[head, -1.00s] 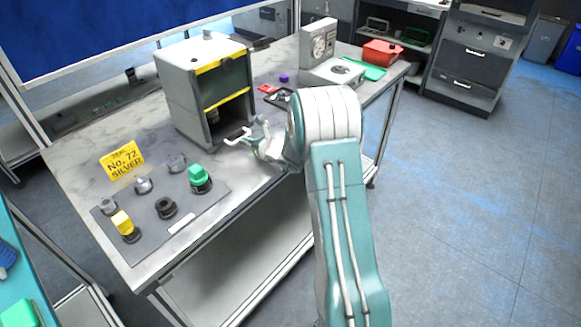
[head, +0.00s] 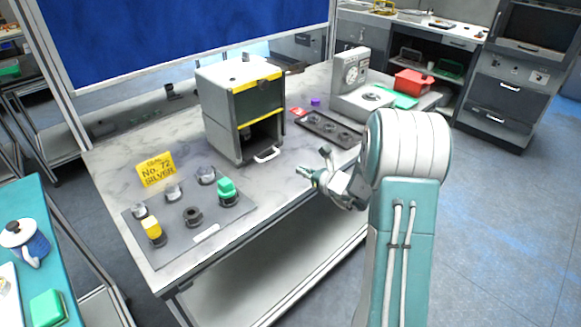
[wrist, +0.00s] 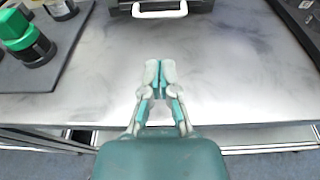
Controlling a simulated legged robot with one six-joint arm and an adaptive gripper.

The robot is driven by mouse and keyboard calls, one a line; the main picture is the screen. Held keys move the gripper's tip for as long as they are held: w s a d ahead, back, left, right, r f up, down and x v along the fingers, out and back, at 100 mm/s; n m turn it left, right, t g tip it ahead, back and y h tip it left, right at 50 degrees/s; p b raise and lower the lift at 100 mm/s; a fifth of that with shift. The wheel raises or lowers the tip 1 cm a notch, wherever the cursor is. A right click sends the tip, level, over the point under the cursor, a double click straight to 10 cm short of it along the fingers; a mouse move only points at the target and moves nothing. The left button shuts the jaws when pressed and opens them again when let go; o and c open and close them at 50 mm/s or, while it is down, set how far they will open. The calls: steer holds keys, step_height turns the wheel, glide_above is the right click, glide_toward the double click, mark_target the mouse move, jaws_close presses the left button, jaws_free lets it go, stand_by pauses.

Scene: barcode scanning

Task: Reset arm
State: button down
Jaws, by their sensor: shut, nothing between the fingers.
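My gripper (head: 306,173) is at the front edge of the table, in front of the grey box and to the right of the mat with parts. In the wrist view my gripper (wrist: 160,72) has its fingertips together with nothing between them, over the bare tabletop near the edge. The grey box (head: 221,125) with yellow edge strips stands upright on the table. Its white handle (head: 267,155) lies low at its front, apart from my gripper, and it also shows at the top of the wrist view (wrist: 160,10).
The dark mat (head: 170,245) holds several sockets, a yellow block (head: 151,226) and a green block (head: 226,187). A yellow sign (head: 156,169) stands behind. A black tray (head: 330,128), a dial device (head: 352,75) and a red bin (head: 412,82) are at the right. Open floor lies right.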

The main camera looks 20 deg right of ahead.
steer(key=shift+s+d+r, duration=0.15)
steer(key=shift+s+d, duration=0.1)
steer(key=shift+s, duration=0.3)
steer(key=shift+s+a, duration=0.15)
steer(key=shift+s, duration=0.2)
steer(key=shift+a+r, duration=0.25)
steer(key=shift+a, duration=0.15)
steer(key=s+a+r+n+g+y, duration=0.2)
steer(key=s+a+r+n+g, duration=0.25)
steer(key=s+a+n, duration=0.35)
steer(key=s+a+r+n+g+y, duration=0.1)
steer(key=s+a+r+n+g, duration=0.4)
steer(key=a+n, duration=0.45)
steer(key=s+d+r+n+h, duration=0.1)
steer(key=s+r+n+h, duration=0.1)
steer(key=s+n+h, duration=0.2)
steer(key=s+d+r+n+h, duration=0.1)
steer(key=s+n+h, duration=0.3)
steer(key=s+n, duration=0.6)
steer(key=s+r, duration=0.1)
steer(key=s, duration=0.4)
steer(key=shift+r+h, duration=0.25)
steer(key=shift+h, duration=0.05)
steer(key=shift+t, duration=0.25)
